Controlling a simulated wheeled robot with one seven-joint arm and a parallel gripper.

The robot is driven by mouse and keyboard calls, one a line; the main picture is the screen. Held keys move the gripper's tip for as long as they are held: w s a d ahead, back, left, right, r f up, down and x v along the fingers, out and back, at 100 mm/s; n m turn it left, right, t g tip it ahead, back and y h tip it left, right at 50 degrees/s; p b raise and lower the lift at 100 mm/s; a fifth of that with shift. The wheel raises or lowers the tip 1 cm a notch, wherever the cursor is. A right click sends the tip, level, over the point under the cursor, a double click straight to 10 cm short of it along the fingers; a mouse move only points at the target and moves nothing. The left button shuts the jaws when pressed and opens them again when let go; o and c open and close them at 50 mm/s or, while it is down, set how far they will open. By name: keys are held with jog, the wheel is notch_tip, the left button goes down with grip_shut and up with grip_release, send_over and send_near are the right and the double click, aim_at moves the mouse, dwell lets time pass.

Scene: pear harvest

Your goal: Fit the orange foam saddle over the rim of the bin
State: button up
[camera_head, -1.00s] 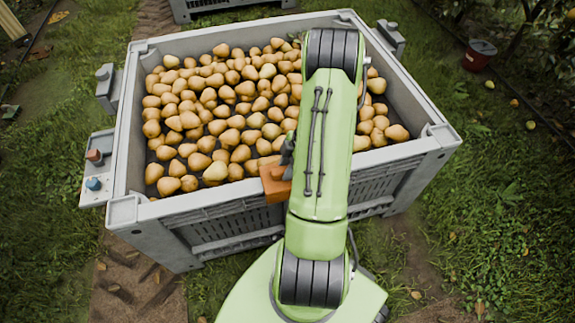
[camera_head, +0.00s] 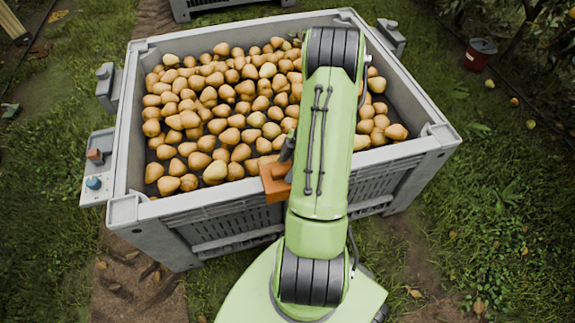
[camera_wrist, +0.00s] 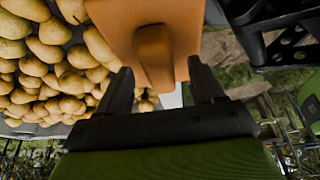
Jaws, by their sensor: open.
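The orange foam saddle (camera_head: 273,184) is at the near rim of the grey bin (camera_head: 215,203). Its top is level with the rim and its front hangs down the outer face. Whether its inner side reaches inside the wall is hidden. The wrist view shows the saddle (camera_wrist: 190,28) close up, with a raised orange tab. My gripper (camera_wrist: 160,68) is open, with one finger on each side of the tab and gaps between. In the head view my green arm hides most of my gripper and the saddle's right side.
Pears (camera_head: 225,120) fill much of the bin. A grey bracket with a red and a blue knob (camera_head: 93,184) juts from the bin's left side. A dark red bucket (camera_head: 480,54) stands on the grass at the right. Another grey crate (camera_head: 205,5) is behind.

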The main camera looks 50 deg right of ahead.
jog(key=p+v, duration=0.4)
jog(key=v, duration=1.1)
jog(key=shift+p, duration=0.4)
jog(key=shift+r, duration=0.1)
